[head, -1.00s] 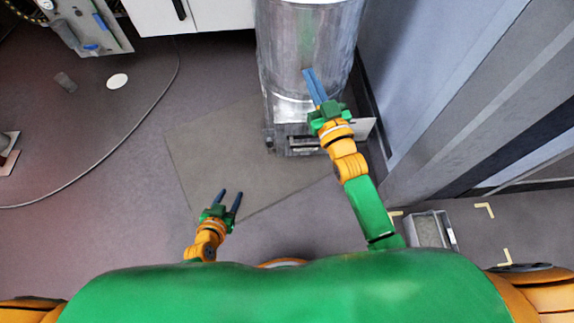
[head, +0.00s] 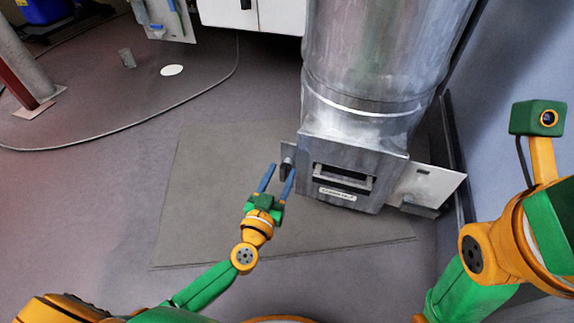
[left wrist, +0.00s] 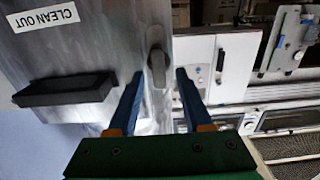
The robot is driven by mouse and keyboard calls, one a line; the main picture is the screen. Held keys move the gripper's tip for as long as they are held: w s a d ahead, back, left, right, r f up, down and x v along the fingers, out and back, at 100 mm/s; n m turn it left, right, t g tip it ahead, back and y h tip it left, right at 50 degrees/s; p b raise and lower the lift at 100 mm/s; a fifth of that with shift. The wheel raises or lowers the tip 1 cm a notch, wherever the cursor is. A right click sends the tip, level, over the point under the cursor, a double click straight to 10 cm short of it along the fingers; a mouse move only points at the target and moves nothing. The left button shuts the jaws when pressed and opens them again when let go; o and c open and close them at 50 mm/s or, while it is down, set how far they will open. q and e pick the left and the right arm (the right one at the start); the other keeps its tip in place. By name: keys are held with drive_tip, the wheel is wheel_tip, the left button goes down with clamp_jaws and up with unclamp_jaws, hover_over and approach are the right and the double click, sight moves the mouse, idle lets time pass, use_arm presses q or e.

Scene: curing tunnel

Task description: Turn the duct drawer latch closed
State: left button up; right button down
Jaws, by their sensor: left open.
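The metal duct (head: 375,65) stands on the floor. At its foot is the drawer front (head: 345,200), with a grip and a label; the label reads "CLEAN OUT" in the left wrist view (left wrist: 44,17). The small latch (head: 287,163) sits at the drawer's left edge. In the left wrist view, the latch lever (left wrist: 157,62) is a grey rounded bar lying lengthwise between the fingertips. My left gripper (head: 279,177) is open, its blue fingers either side of the latch; I cannot tell whether they touch it. My right arm shows at the right, but its gripper fingers do not.
A flat metal plate (head: 425,187) juts out right of the drawer. A grey mat (head: 215,200) lies under the duct. A white cabinet (head: 240,12) stands behind. The floor to the left is mostly open, with a thin cable and a white disc (head: 172,70).

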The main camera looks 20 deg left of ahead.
use_arm(q)
drive_tip(key=shift+w, duration=0.35)
drive_tip(key=shift+s, duration=0.1)
drive_tip(key=shift+c, duration=1)
clamp_jaws()
